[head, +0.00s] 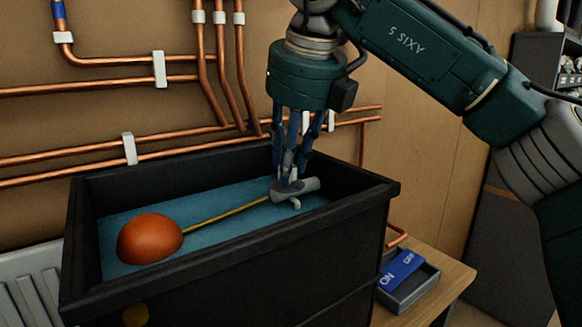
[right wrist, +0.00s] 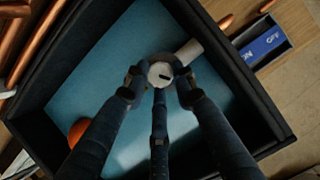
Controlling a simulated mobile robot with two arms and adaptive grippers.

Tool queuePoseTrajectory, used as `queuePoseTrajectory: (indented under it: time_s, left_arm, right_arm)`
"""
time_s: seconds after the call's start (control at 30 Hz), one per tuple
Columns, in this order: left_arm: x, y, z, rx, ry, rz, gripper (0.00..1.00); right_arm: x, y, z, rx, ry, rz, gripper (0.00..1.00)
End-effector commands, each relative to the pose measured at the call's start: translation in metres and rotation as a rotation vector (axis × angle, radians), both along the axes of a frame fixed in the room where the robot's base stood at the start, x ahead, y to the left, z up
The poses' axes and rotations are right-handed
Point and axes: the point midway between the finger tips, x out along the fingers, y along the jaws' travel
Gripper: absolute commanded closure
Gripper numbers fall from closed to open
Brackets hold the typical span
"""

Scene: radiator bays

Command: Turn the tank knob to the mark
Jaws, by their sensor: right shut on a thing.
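The tank (head: 225,262) is a black open box with blue water inside. An orange float ball (head: 150,238) sits in it at the left, on a thin brass rod that runs right to a grey valve body (head: 313,185). My right gripper (head: 289,182) reaches down into the tank and is shut at the valve. In the right wrist view its fingers (right wrist: 160,80) close around a round pale knob (right wrist: 161,73) with a dark slot on top. I cannot make out a separate mark. My left gripper is in neither view.
A grey tray (head: 412,284) with a blue ON/OFF plate (head: 402,268) lies on the wooden bench (head: 450,275) right of the tank. Copper pipes (head: 60,155) run along the wall behind. A white radiator (head: 30,285) stands at the lower left.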

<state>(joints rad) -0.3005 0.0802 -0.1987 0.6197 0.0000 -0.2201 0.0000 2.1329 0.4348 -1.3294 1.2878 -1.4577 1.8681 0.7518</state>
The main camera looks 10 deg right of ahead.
Motion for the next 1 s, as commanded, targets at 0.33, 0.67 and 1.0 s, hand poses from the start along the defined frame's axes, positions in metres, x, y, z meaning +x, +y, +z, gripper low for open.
queuePoseTrajectory:
  time_s: [0.33, 0.67, 1.0]
  left_arm:
    - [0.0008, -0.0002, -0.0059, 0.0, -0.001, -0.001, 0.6]
    - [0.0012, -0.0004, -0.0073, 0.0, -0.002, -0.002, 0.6]
    - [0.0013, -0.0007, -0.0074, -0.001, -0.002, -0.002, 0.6]
  right_arm:
    - [0.0028, 0.0009, 0.0037, 0.005, -0.014, -0.239, 1.0]
    - [0.0029, 0.0008, 0.0037, 0.005, -0.012, -0.332, 1.0]
    - [0.0029, 0.0002, 0.0032, 0.004, -0.011, -0.342, 1.0]
